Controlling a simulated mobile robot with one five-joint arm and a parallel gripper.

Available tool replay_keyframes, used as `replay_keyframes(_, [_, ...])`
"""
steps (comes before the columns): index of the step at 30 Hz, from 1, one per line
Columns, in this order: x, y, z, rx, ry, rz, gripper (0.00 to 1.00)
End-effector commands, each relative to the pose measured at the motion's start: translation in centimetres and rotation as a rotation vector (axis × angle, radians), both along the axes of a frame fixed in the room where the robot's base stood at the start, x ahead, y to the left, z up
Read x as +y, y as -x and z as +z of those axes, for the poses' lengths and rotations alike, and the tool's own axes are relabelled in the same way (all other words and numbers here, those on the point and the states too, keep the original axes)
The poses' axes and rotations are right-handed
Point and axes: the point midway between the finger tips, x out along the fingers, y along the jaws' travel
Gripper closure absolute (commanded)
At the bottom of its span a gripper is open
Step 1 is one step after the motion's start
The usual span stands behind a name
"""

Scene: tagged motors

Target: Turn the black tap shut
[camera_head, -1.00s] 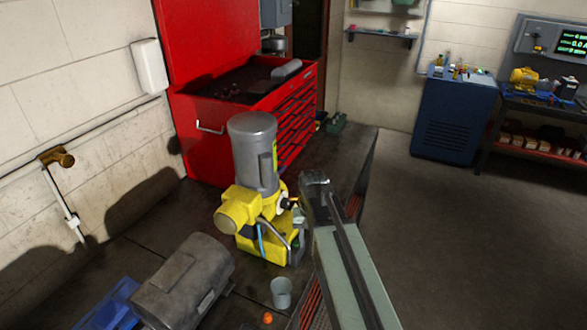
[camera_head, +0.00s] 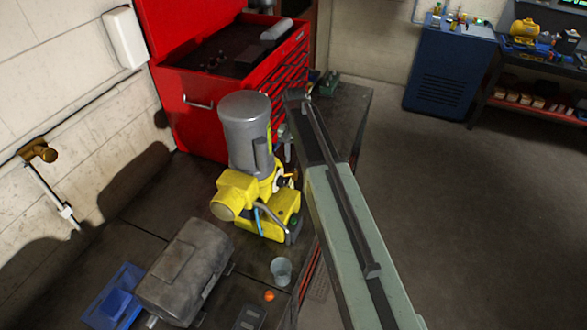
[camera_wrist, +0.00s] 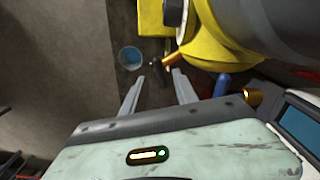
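The yellow and grey motor unit (camera_head: 240,190) stands on the dark bench in the head view. In the wrist view, a brass fitting (camera_wrist: 173,60) sticks out from its yellow body. A small dark piece (camera_wrist: 155,66), which looks like the black tap, sits at the end of this fitting. Its exact handle angle is too dark to tell. My gripper (camera_wrist: 158,80) is open, with its two fingers apart and the dark piece roughly between and beyond their tips. I see no contact. In the head view, my arm hides most of the gripper.
A small cup (camera_head: 281,270) and an orange ball (camera_head: 269,296) are at the bench front. A grey motor (camera_head: 188,272) and blue tray (camera_head: 114,300) lie at left. A red tool chest (camera_head: 205,110) stands behind. Open floor is at right.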

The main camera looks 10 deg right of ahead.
Motion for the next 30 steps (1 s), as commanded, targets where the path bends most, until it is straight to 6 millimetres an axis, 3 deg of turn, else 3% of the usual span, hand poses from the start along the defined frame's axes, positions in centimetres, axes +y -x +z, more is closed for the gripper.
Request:
replay_keyframes(1, [0.1, 0.0, -1.9, 0.0, 0.0, 0.001, 0.65])
replay_keyframes(4, [0.1, 0.0, -3.0, 0.0, 0.0, 0.002, 0.65])
replay_keyframes(13, [0.2, 0.0, -2.9, 0.0, 0.0, 0.003, 0.65])
replay_keyframes(17, [0.2, 0.0, -2.9, 0.0, 0.0, 0.003, 0.98])
replay_keyframes(23, [0.2, 0.0, -2.9, 0.0, 0.0, -0.009, 1.0])
replay_keyframes(30, [0.3, 0.0, -2.9, 0.0, 0.0, -0.224, 1.0])
